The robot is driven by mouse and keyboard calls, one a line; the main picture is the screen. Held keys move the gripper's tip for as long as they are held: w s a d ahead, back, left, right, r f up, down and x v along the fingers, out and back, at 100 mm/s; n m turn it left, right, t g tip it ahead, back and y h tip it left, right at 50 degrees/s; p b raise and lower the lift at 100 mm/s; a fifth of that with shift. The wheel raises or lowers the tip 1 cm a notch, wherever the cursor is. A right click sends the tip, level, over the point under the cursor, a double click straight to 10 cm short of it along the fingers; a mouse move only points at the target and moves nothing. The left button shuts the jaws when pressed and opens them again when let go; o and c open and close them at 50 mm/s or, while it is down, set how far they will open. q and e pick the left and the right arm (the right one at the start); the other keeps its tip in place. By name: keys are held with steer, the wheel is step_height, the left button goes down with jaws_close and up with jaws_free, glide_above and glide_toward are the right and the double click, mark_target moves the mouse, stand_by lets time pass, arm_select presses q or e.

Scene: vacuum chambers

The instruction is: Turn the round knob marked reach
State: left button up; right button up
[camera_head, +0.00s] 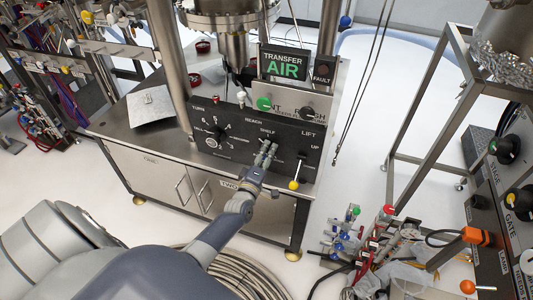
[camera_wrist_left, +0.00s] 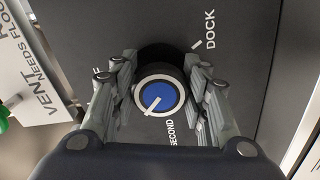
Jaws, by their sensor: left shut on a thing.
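The black control panel (camera_head: 235,150) on the steel bench carries the word REACH, with SHELF below it. My left gripper (camera_head: 268,150) is at the panel under these words and hides the knob there in the head view. In the left wrist view the round knob (camera_wrist_left: 158,97) has a blue face, a pale ring and a white pointer line towards the lower left. My left gripper's fingers (camera_wrist_left: 157,95) are shut on the knob, one on each side. DOCK is printed to its upper right and SECOND below it; another label at left is mostly covered. My right gripper is not in view.
The TURN knob (camera_head: 221,134) is left of my gripper. The LIFT lever with a yellow ball (camera_head: 294,185) is close on the right. A green VENT button (camera_head: 263,103) and a black ROUGH knob (camera_head: 307,113) are above. Hoses and valves lie on the floor at right.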

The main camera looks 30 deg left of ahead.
arm_select(q)
steer(key=m, duration=0.4)
steer(key=shift+f+m+p, duration=0.1)
steer(key=shift+m+p, duration=0.2)
steer(key=m, duration=0.4)
steer(key=shift+a+f+m, duration=0.1)
steer(key=shift+m, duration=0.2)
steer(key=m, duration=0.4)
steer(key=shift+m+p, duration=0.3)
steer(key=shift+p, duration=0.05)
steer(key=m, duration=0.4)
steer(key=shift+s+a, duration=0.1)
steer(key=shift+a, duration=0.05)
steer(key=m, duration=0.4)
steer(key=shift+a+b, duration=0.1)
steer(key=shift+b, duration=0.2)
steer(key=m+b, duration=0.1)
steer(key=m, duration=0.3)
steer(key=shift+m, duration=0.3)
steer(key=m+b, duration=0.2)
steer(key=m, duration=0.2)
steer(key=shift+a, duration=0.1)
steer(key=shift+r+m+b, duration=0.2)
steer(key=shift+m+b, duration=0.5)
steer(key=shift+m, duration=1.2)
